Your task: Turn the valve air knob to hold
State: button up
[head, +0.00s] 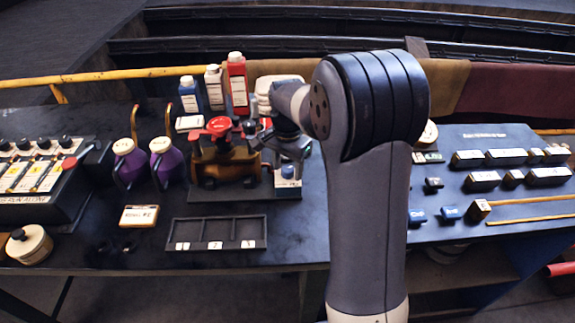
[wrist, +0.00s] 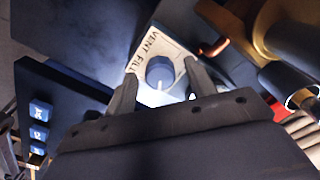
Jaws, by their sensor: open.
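The valve air knob is a small blue round knob (wrist: 160,71) on a pale plate (wrist: 146,52) in the wrist view. The plate's legible words are VENT and FILL; other lettering is covered or too small to read. A light mark shows at the knob's near side. In the head view the knob (head: 288,171) sits on its white plate at the right of the brown valve body (head: 226,165). My gripper (wrist: 163,86) is open, with a finger on each side of the knob in the picture. I cannot tell whether the fingers touch it. In the head view my gripper (head: 283,148) is just above the knob.
The valve's red handwheel (head: 219,126) and brass parts (wrist: 285,40) stand close beside my gripper. Purple jugs (head: 164,160) stand left, bottles (head: 237,86) behind. A compartment tray (head: 215,228) lies in front. Labelled blocks (head: 505,157) lie on the right board.

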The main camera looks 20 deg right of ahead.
jog(key=c, duration=1)
jog(key=shift+o, duration=0.2)
jog(key=n+p, duration=0.1)
jog(key=n, duration=0.5)
jog(key=shift+r, duration=0.1)
jog(key=n+p, duration=0.1)
jog(key=n, duration=0.4)
jog(key=shift+n, duration=0.3)
jog(key=o, duration=1)
jog(key=shift+c, duration=0.2)
